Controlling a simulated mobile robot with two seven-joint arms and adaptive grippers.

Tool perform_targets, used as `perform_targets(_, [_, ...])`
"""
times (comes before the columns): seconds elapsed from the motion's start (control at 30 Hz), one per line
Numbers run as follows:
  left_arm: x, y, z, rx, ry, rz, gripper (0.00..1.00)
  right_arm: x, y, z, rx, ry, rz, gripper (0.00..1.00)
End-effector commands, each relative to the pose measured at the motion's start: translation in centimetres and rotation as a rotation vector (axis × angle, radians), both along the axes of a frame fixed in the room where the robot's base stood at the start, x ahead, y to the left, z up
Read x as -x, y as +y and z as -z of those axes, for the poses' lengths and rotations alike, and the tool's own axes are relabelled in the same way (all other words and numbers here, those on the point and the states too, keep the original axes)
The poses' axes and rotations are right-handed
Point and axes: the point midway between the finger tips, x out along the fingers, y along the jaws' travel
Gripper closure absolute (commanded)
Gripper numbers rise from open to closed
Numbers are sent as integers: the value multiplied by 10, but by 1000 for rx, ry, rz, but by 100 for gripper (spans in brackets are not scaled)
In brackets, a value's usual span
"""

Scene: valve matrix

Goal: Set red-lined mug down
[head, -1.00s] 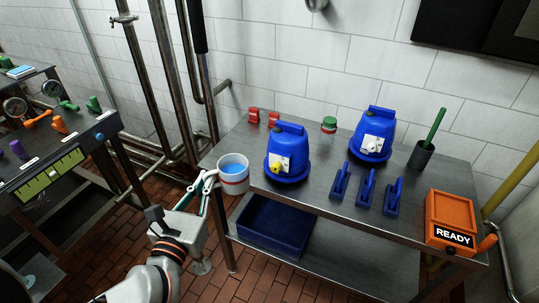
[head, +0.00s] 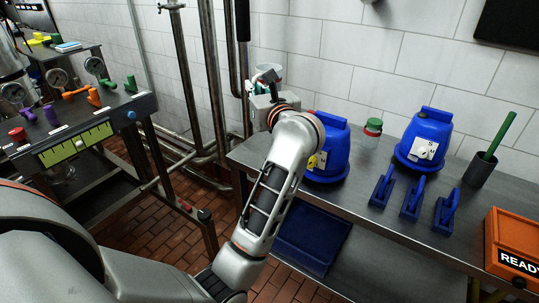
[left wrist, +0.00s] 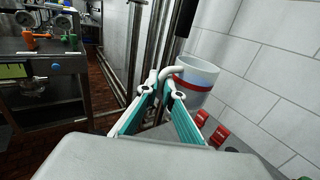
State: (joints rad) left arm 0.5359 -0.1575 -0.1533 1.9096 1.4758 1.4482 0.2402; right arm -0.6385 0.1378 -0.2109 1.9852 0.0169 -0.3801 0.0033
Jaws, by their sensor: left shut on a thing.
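The red-lined mug (left wrist: 197,84) is white with a red band and bluish inside. It shows upright in the left wrist view, just beyond the fingertips. My left gripper (left wrist: 165,80) has its teal-and-white fingers closed on the mug's handle. In the head view, my left gripper (head: 266,78) is over the back left corner of the steel table (head: 375,217). My own wrist hides most of the mug there. I cannot tell whether the mug's base touches the tabletop. My right gripper is not in view.
Two blue jugs (head: 334,152) (head: 424,139) stand on the table, the left one partly behind my arm. A green-lidded jar (head: 372,128), blue clamps (head: 411,200), a dark cup (head: 480,170) and an orange box (head: 513,242) stand farther right.

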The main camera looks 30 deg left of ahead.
Motion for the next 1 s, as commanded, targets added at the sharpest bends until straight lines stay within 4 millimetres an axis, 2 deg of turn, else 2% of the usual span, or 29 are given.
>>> perform_targets(0.17, [-2,0,30,-3,5,-6,100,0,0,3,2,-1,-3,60])
perform_targets(0.5, [-2,-1,112,-3,5,-4,100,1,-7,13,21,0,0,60])
perform_targets(0.63, [-1,0,132,-3,3,-4,100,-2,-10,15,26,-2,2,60])
perform_targets(0.87, [-2,-1,148,-2,-1,-3,100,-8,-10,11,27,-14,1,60])
perform_targets(1.0, [-1,0,174,-4,5,-4,100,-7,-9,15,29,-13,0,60])
